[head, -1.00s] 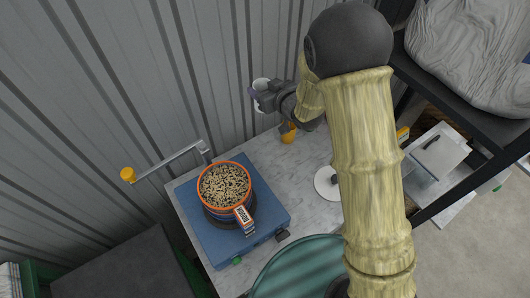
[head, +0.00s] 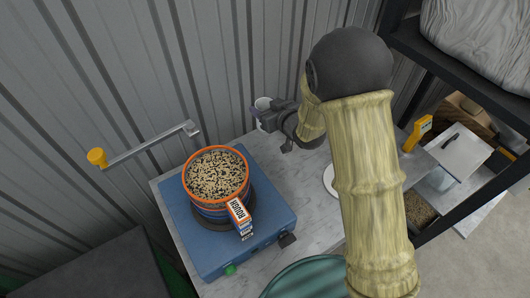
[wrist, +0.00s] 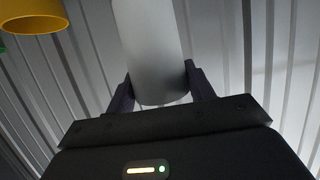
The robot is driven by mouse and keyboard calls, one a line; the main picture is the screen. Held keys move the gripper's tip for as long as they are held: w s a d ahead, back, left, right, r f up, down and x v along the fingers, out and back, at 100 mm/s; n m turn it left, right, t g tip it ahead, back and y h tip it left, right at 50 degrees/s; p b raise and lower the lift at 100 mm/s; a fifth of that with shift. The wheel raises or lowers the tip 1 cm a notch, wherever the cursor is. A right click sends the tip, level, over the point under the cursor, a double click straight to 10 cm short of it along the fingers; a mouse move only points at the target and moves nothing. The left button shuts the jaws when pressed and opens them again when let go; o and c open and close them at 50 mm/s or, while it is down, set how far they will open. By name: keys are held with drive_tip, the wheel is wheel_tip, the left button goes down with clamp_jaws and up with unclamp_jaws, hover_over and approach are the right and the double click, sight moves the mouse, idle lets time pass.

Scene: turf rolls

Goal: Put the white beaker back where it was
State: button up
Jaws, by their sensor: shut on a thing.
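The white beaker (head: 262,103) is held in my gripper (head: 262,116), at the back of the marble-topped bench beside the corrugated wall. In the wrist view the beaker (wrist: 150,50) is a plain pale cylinder between the two dark fingers of my gripper (wrist: 160,92), which are shut on it from both sides. Its top runs out of the wrist picture. I cannot tell whether its base touches the bench, as my gripper and wrist cover that spot in the head view.
A blue machine (head: 225,235) carries an orange-rimmed sieve (head: 217,174) full of grain. A metal arm with a yellow knob (head: 97,157) reaches over the left. A yellow cup-like thing (wrist: 32,15) is upper left in the wrist view. A dark shelf (head: 455,75) stands right.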

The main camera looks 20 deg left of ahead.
idle(0.3)
drive_tip(key=shift+f+p, duration=0.5)
drive_tip(key=shift+f, duration=2.35)
drive_tip(key=shift+f+p, duration=0.35)
drive_tip(key=shift+f, duration=1.75)
drive_tip(key=shift+f, duration=0.2)
drive_tip(key=o, duration=1.1)
drive_tip(key=shift+r, duration=0.1)
